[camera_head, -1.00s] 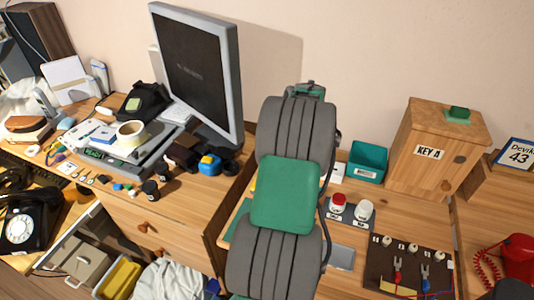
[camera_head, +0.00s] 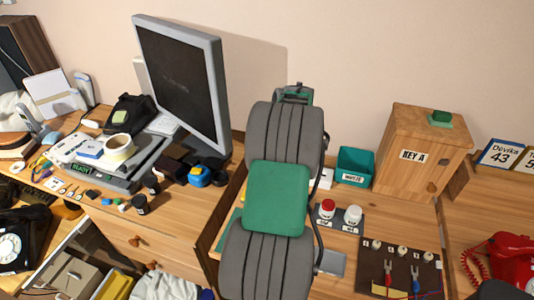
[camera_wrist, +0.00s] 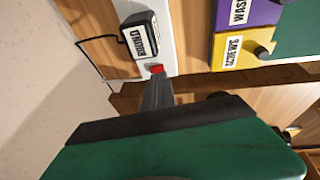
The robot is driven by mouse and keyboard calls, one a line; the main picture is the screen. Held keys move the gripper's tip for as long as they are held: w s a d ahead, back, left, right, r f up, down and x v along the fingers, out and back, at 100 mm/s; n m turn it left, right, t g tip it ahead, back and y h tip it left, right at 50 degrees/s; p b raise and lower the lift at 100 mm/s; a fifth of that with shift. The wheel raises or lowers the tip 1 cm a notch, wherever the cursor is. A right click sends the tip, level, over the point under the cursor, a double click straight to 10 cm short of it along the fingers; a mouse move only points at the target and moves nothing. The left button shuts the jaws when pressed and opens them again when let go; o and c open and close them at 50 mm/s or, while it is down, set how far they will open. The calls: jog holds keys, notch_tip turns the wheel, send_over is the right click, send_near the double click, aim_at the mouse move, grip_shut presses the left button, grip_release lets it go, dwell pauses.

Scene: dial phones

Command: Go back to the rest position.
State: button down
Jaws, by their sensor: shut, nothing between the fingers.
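My arm rises through the middle of the head view, grey with a green panel; its far end hides my fingertips there. In the wrist view, my gripper (camera_wrist: 157,88) is a dark, narrow pair of fingers, shut and empty, in front of its green and black body. The fingertips appear close to a small red spot (camera_wrist: 156,68) on a white strip (camera_wrist: 160,45); I cannot tell whether they touch it. A black box (camera_wrist: 140,37) with a white label sits on that strip.
Purple (camera_wrist: 245,12) and yellow (camera_wrist: 238,50) labelled bins are at the wrist view's upper right. In the head view, a monitor (camera_head: 182,80) stands left of my arm, a wooden KEY A box (camera_head: 415,155) right, a red phone (camera_head: 515,262) at lower right.

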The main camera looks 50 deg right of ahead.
jog(key=s+a+r+m, duration=0.1)
jog(key=s+r+m, duration=0.25)
jog(key=r, duration=0.85)
jog(key=s+a+f+m, duration=0.2)
jog(key=a+f+m, duration=0.1)
jog(key=s+a+f+m+g, duration=0.1)
jog(key=s+a+f+m, duration=0.2)
jog(key=a+f+m, duration=0.1)
jog(key=s+a+f+m+g+y, duration=0.1)
jog(key=s+a+f+m, duration=0.1)
jog(key=a+f+m, duration=0.1)
jog(key=shift+s+a+f+m, duration=0.15)
jog(key=shift+s+a+m, duration=0.05)
jog(key=shift+a, duration=0.2)
jog(key=shift+s+a+f+m, duration=0.15)
jog(key=shift+s+a, duration=0.05)
jog(key=shift+a, duration=0.15)
jog(key=w+a+r+n+p, duration=0.1)
jog(key=w+a+r+n, duration=0.1)
jog(key=a, duration=0.9)
jog(key=w+a+r+n+t, duration=0.1)
jog(key=a+r+n, duration=0.3)
jog(key=a, duration=0.7)
jog(key=w+a+r+n+p, duration=0.1)
jog(key=w+a+r+n, duration=0.2)
jog(key=a, duration=0.8)
jog(key=shift+w+r+n+t+p, duration=0.35)
jog(key=shift+w+n, duration=0.25)
jog(key=shift+n, duration=0.1)
